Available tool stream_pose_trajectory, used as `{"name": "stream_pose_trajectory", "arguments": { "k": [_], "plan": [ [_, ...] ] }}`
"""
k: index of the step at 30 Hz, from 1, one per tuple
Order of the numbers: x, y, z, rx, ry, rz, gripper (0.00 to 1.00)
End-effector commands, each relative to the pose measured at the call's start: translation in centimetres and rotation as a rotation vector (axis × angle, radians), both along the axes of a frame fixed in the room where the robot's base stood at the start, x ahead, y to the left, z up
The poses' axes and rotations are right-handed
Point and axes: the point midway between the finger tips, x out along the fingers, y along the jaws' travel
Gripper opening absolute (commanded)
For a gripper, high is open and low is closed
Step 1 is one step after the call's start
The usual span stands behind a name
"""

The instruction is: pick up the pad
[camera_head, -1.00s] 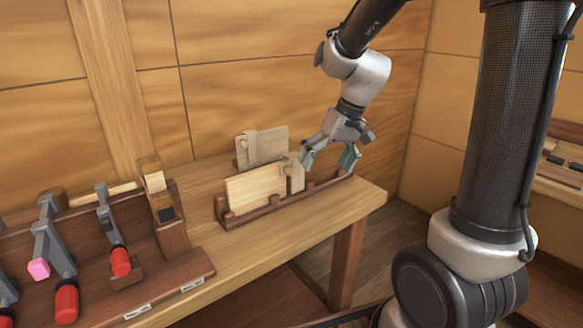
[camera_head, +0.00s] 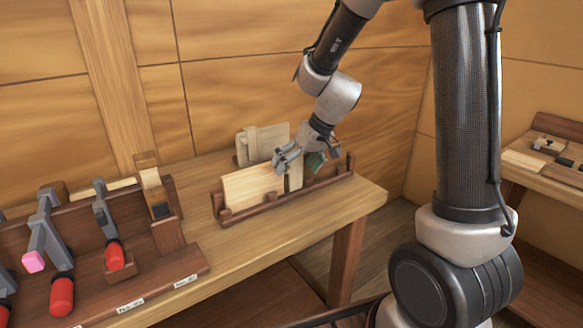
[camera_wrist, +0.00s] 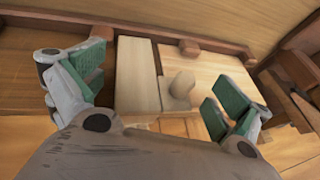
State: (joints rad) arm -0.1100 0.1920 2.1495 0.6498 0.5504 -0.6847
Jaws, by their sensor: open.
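The name pad is not marked on anything, so I cannot tell for sure which piece it is. A narrow pale wooden piece (camera_head: 296,177) stands in the rack, partly behind my gripper (camera_head: 299,164). In the wrist view, a pale flat block (camera_wrist: 137,75) and a rounded wooden knob (camera_wrist: 183,84) lie between the open fingers of my gripper (camera_wrist: 155,92). The green finger pads are apart and hold nothing. A wider pale board (camera_head: 252,187) stands left of the gripper, in the front of the rack.
A dark wooden rack (camera_head: 270,204) with upright pegs holds the pieces near the bench's right end. Another board (camera_head: 262,143) stands behind, close to the wall. Clamps with red handles (camera_head: 62,295) hang on a stand at left. The bench top (camera_head: 260,235) in front is clear.

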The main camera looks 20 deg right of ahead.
Motion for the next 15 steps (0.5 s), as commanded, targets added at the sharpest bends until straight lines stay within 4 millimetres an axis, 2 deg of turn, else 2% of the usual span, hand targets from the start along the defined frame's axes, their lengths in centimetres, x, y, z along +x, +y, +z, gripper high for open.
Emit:
{"name": "stream_pose_trajectory", "arguments": {
  "k": [3,9,15],
  "plan": [
    [0.23,0.26,-0.72,-0.001,-0.001,0.001,1.0],
    [0.28,0.29,-0.74,-0.001,-0.001,0.0,1.0],
    [0.28,0.32,-0.71,0.0,-0.002,0.002,0.67]
  ]
}}
